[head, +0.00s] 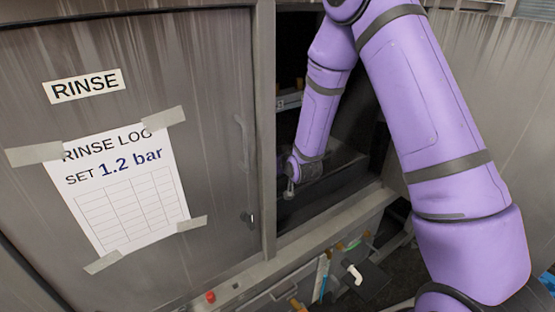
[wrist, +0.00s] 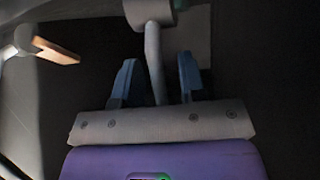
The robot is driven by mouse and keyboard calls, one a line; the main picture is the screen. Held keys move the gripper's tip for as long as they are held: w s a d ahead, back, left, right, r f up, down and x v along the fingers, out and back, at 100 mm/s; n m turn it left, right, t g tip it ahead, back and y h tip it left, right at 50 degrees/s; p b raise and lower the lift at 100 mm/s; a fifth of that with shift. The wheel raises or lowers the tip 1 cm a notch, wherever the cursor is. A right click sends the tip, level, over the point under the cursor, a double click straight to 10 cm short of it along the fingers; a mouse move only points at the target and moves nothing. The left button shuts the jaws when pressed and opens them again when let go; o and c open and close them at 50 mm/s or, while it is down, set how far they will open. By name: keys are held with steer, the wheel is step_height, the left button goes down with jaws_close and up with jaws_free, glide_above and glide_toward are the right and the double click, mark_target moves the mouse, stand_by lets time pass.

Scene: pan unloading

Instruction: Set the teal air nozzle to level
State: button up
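In the wrist view my gripper (wrist: 158,68) has two dark blue fingers held apart. A pale grey stem (wrist: 153,55) runs down between them from a grey round body (wrist: 149,11), with gaps visible on both sides. I cannot tell whether this stem is the teal air nozzle; no clear teal shows on it in this dim light. At the left, an orange-tan flat piece (wrist: 56,50) sticks out from a pale round joint (wrist: 24,40), apart from my fingers. In the head view my arm reaches into a dark cabinet opening, and the fingers cannot be made out clearly there.
The opening is bounded on the left by a grey door post (head: 266,130) and below by a grey sill (head: 335,222). A door panel holds a RINSE label (head: 83,85) and a rinse log sheet (head: 125,190). A white bent fitting (head: 353,273) is below the sill.

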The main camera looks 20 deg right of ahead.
steer(key=v, duration=0.9)
steer(key=shift+s, duration=0.35)
steer(key=shift+r, duration=0.2)
steer(key=s+d+r+g+h, duration=0.15)
steer(key=s+r, duration=0.25)
steer(key=r, duration=0.4)
steer(key=s+d+r+g+y, duration=0.1)
steer(key=s+d+r+g, duration=0.1)
steer(key=s+r, duration=0.45)
steer(key=s+d+r+g, duration=0.1)
steer(key=s+r, duration=0.2)
steer(key=s, duration=0.4)
steer(key=s+d+r+m+g, duration=0.1)
steer(key=s+r+g, duration=0.1)
steer(key=s+r, duration=0.2)
steer(key=s+d+r+g+h, duration=0.1)
steer(key=s+r, duration=0.3)
steer(key=s, duration=0.6)
